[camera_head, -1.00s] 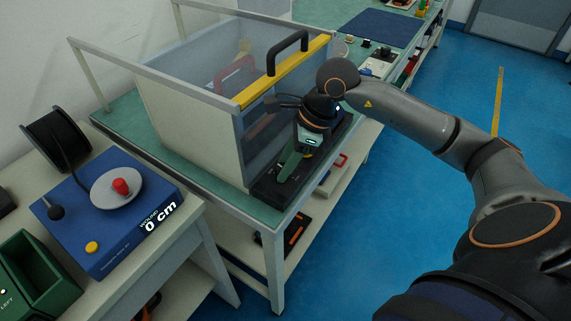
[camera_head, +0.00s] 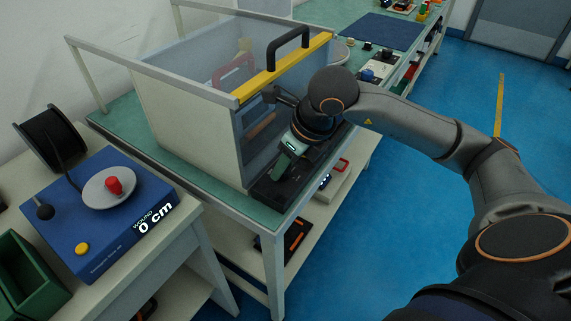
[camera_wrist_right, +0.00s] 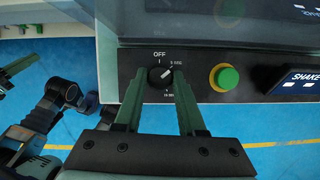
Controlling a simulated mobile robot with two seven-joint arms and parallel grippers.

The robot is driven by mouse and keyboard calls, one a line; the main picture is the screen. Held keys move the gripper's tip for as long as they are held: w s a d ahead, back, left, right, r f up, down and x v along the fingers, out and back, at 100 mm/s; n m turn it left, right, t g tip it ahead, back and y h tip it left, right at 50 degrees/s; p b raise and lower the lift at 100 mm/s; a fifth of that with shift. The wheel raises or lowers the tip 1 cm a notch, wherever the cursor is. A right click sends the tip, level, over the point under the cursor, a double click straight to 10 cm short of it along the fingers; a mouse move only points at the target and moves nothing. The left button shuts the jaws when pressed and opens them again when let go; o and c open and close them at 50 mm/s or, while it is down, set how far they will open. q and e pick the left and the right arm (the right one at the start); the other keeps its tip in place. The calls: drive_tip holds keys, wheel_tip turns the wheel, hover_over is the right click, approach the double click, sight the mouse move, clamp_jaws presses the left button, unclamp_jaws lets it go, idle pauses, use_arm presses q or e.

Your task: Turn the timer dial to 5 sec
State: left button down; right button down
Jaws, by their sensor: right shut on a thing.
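The black timer dial (camera_wrist_right: 160,76) shows in the right wrist view on the dark control panel (camera_wrist_right: 200,58). OFF is printed above it, a 5 sec label at its upper right and another label at its lower right. Its white pointer mark leans to the upper right, toward the 5 sec label. My right gripper (camera_wrist_right: 167,84) is shut on the dial, its green fingers on either side of it. In the head view my right gripper (camera_head: 284,167) points down at the panel and hides the dial. Part of my left gripper (camera_wrist_right: 18,72) shows at the left edge of the wrist view.
A green button in a yellow ring (camera_wrist_right: 225,77) and a shake display (camera_wrist_right: 290,84) sit right of the dial. Behind the panel stands a clear-fronted box with a yellow edge (camera_head: 262,82) and black handle (camera_head: 288,45). A blue winder unit (camera_head: 100,225) stands at the left.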

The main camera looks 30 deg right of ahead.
idle(0.4)
drive_tip(key=c, duration=0.5)
unclamp_jaws()
drive_tip(key=p+v, duration=0.2)
drive_tip(key=v, duration=1)
drive_tip(key=shift+r, duration=0.3)
drive_tip(key=shift+s, duration=0.1)
